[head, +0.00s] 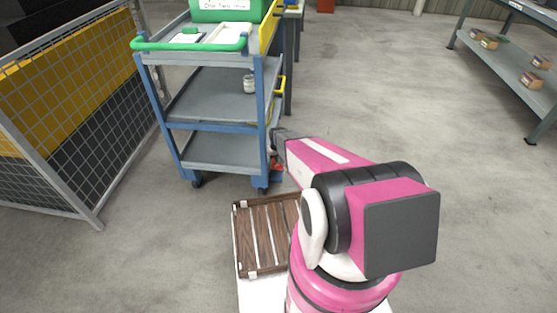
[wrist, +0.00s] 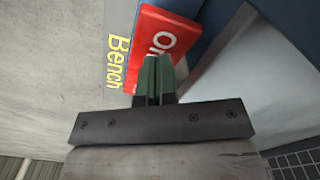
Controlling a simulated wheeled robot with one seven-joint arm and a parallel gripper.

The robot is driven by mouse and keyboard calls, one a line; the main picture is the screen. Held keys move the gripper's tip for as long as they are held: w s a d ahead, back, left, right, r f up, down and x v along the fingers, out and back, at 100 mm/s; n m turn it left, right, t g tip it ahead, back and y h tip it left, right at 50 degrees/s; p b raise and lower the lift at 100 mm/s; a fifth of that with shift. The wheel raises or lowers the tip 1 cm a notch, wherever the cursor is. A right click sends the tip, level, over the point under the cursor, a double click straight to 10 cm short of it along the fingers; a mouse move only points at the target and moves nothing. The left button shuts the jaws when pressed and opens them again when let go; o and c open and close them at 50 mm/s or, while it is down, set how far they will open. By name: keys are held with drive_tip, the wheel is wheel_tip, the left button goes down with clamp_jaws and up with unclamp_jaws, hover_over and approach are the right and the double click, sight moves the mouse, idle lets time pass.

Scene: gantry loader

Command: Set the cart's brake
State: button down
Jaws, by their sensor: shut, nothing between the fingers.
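The cart (head: 213,128) is a blue-framed trolley with grey shelves and a green handle, standing upright left of my arm. A red brake piece (head: 278,167) shows low at its right side, partly covered by my arm. In the wrist view it is a red plate (wrist: 166,30) with white letters starting "On", the rest hidden by my fingers. My gripper (wrist: 156,62) is shut and empty, its green-tinted fingers in front of the plate. I cannot tell whether they touch it. In the head view the fingertips are hard to make out beside the cart.
A wire-mesh fence (head: 75,115) stands at the left. A slatted wooden crate (head: 240,235) is beside my arm. A shelf rack (head: 500,70) with small boxes stands at the right. Yellow "Bench" lettering (wrist: 118,62) lies left of the plate. The floor between cart and rack is clear.

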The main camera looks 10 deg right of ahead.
drive_tip(key=shift+f, duration=1.8)
idle(1.5)
drive_tip(key=shift+r, duration=3.55)
